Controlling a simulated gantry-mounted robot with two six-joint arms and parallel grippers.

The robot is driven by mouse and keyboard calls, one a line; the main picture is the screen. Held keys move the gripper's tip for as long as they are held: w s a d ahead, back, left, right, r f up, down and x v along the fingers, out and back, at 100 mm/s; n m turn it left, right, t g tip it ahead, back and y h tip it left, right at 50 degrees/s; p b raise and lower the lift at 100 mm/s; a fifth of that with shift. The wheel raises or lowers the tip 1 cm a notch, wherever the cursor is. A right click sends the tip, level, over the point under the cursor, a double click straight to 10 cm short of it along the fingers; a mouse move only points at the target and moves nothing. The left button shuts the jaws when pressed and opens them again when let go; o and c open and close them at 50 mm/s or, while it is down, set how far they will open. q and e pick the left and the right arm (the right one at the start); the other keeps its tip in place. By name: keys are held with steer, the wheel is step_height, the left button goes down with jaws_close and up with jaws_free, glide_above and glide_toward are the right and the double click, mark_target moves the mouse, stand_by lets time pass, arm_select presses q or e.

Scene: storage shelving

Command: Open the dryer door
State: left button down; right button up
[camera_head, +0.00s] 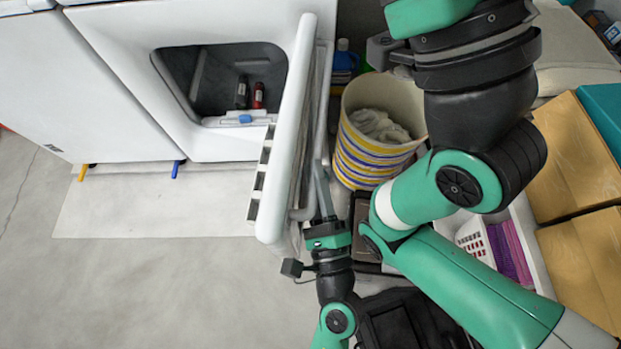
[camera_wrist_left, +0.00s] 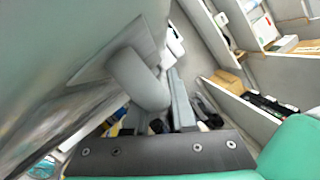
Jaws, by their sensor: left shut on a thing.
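The white dryer (camera_head: 140,60) stands at the top left, with its dark opening (camera_head: 215,85) exposed. Its door (camera_head: 285,130) is swung well out from the front and stands edge-on, to the right of the opening. My left gripper (camera_head: 322,190) is at the door's right side, near its outer end, shut on the door's grey handle. In the left wrist view, the rounded handle (camera_wrist_left: 140,80) runs to the fingers (camera_wrist_left: 180,100), against the blurred door panel; the exact contact is partly hidden. My right arm crosses the right side of the head view, its fingertips out of frame.
A striped basket (camera_head: 375,150) with cloth stands right of the door. Cardboard boxes (camera_head: 575,160) and a white bin (camera_head: 525,230) crowd the right. Two small bottles (camera_head: 258,95) are in the dryer opening. The floor (camera_head: 150,285) at left is clear.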

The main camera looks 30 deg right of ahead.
arm_select(q)
steer(key=shift+s+d, duration=0.1)
steer(key=shift+d, duration=0.05)
steer(key=c, duration=1)
jaws_free()
steer(key=v, duration=1.1)
steer(key=shift+s+p, duration=0.3)
